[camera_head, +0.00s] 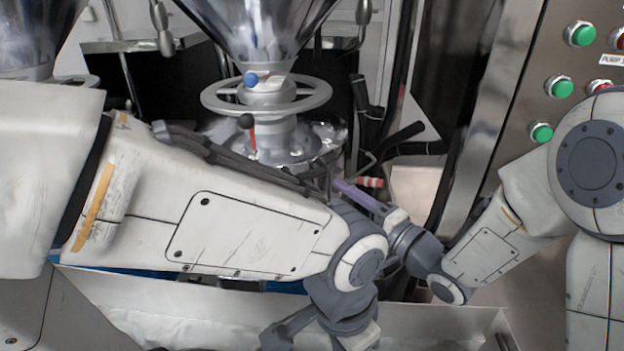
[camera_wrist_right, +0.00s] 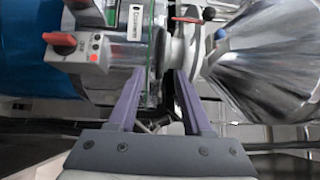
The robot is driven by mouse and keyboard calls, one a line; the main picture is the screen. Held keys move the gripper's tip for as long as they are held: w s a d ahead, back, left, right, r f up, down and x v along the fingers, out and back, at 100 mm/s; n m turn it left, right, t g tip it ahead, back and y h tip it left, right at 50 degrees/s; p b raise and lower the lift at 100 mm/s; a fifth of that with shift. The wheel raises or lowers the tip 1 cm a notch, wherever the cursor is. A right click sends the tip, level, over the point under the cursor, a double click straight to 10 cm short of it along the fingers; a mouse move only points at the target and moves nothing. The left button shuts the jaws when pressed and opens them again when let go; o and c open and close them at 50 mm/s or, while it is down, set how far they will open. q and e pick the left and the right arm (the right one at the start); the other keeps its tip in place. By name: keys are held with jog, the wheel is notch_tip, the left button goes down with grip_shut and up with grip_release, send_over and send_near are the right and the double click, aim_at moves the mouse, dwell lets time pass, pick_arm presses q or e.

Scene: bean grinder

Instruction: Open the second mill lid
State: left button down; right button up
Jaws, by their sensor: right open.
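A mill stands at the upper middle of the head view. Its shiny cone hopper (camera_head: 255,30) sits above a round handwheel (camera_head: 318,95) and a metal collar (camera_head: 285,145). A red lever with a black knob (camera_head: 247,122) stands at the collar; a similar red lever (camera_wrist_right: 190,18) shows in the right wrist view. I cannot tell which part is the lid. My right gripper (camera_wrist_right: 158,78) is open, its purple fingers pointing at the mill body, with nothing clearly held between them. My left arm hides the lower mill; its gripper fingers do not show.
A second hopper (camera_head: 30,40) is at the far left. A steel panel with green buttons (camera_head: 580,33) stands at right. A pale bin (camera_head: 440,325) lies below. Black hoses (camera_head: 400,140) run beside the mill. My two arms are close together near the middle.

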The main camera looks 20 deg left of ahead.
aim_at(313, 177)
jog(key=p+x, duration=0.1)
jog(key=x, duration=0.9)
grip_shut()
dwell(1.2)
